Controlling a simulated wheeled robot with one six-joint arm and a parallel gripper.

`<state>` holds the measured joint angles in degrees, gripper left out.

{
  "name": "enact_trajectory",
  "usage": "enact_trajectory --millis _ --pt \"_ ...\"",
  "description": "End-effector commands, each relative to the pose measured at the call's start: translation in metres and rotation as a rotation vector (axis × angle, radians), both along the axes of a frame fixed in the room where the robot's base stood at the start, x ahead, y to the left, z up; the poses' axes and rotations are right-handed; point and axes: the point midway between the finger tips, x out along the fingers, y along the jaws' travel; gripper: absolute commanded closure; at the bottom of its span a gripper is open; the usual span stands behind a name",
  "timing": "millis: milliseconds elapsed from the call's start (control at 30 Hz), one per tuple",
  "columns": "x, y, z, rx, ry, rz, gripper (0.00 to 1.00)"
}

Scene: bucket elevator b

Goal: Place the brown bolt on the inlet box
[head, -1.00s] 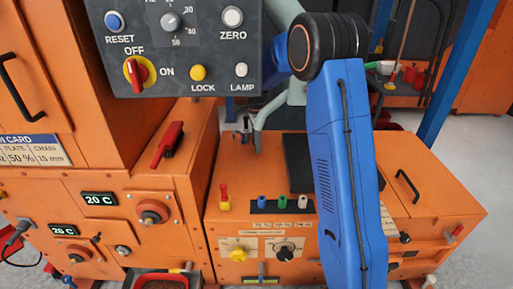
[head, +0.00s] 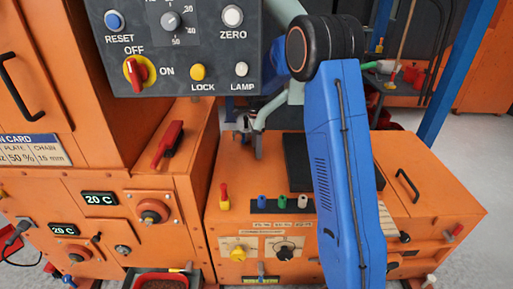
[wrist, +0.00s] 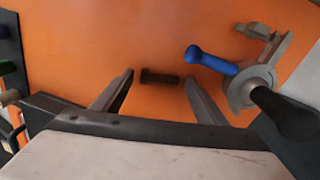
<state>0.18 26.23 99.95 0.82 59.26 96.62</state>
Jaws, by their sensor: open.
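A small dark brown bolt (wrist: 160,77) lies on an orange surface (wrist: 85,45) in the wrist view. My gripper (wrist: 159,84) is open, its two fingers on either side of the bolt with gaps between them and it. No contact with the bolt shows. I cannot make out the bolt there, and nothing in view is clearly marked as the inlet box.
In the wrist view, a blue-handled lever (wrist: 212,62) and a grey metal fitting (wrist: 245,88) stand close to the right finger. In the head view, a grey control panel (head: 200,75) hangs at upper left. A red-handled tool (head: 168,142) lies on the left cabinet.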

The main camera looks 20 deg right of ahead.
Motion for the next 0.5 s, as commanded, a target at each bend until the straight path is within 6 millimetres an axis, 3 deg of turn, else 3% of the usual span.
enact_trajectory --millis 167,500 --pt "0.003 0.0 0.02 0.0 -0.003 0.0 0.34" --pt "0.009 -0.001 0.085 0.0 -0.003 0.0 0.34"
